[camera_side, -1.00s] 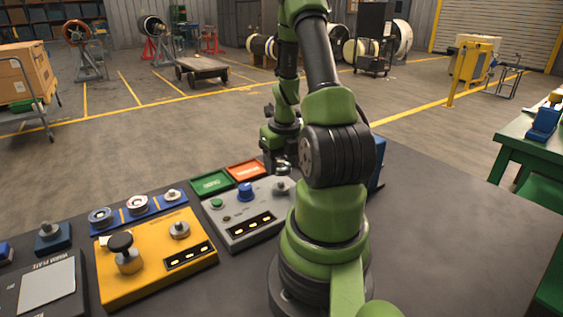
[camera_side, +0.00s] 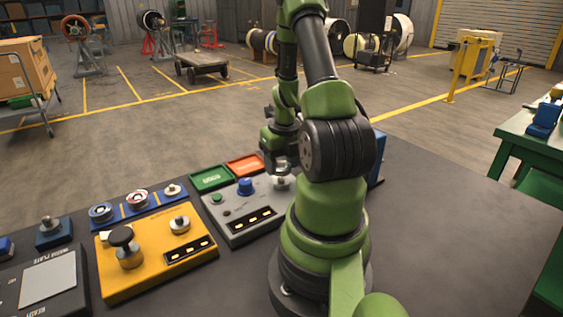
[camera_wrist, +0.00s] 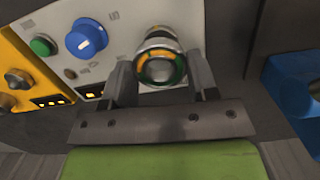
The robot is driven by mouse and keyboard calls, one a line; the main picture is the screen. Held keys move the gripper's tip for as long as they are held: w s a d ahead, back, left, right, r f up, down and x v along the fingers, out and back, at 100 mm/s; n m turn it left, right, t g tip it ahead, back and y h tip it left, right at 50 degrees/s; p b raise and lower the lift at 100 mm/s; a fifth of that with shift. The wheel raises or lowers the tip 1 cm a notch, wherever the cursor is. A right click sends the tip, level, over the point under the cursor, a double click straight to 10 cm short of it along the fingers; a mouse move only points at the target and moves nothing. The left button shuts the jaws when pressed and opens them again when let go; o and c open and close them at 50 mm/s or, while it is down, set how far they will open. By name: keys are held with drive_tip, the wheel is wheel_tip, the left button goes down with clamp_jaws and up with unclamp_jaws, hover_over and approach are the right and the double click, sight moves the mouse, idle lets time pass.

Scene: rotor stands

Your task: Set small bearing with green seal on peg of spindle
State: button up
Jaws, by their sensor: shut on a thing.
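My gripper (camera_wrist: 160,82) is shut on the small bearing with green seal (camera_wrist: 181,70), a metal-edged ring with green and orange on its face. The spindle (camera_wrist: 160,36) is a silver round post on the grey panel, directly behind the bearing in the wrist view. In the side view, the spindle (camera_side: 281,182) stands at the right end of the grey panel, and my gripper (camera_side: 280,165) is just over it. The bearing is too small to make out there. I cannot tell whether it is around the peg or still above it.
The grey panel (camera_side: 238,225) carries a blue knob (camera_side: 245,187) and a green button (camera_side: 216,198). Left of it are a yellow box (camera_side: 140,280) and a blue rack (camera_side: 120,221) with rings. Green (camera_side: 211,178) and orange (camera_side: 245,165) trays lie behind. A blue object (camera_wrist: 290,90) is at right.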

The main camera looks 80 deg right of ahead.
drive_tip(key=o, duration=1.4)
wheel_tip(320, 180, up, 8)
idle(0.7)
idle(0.4)
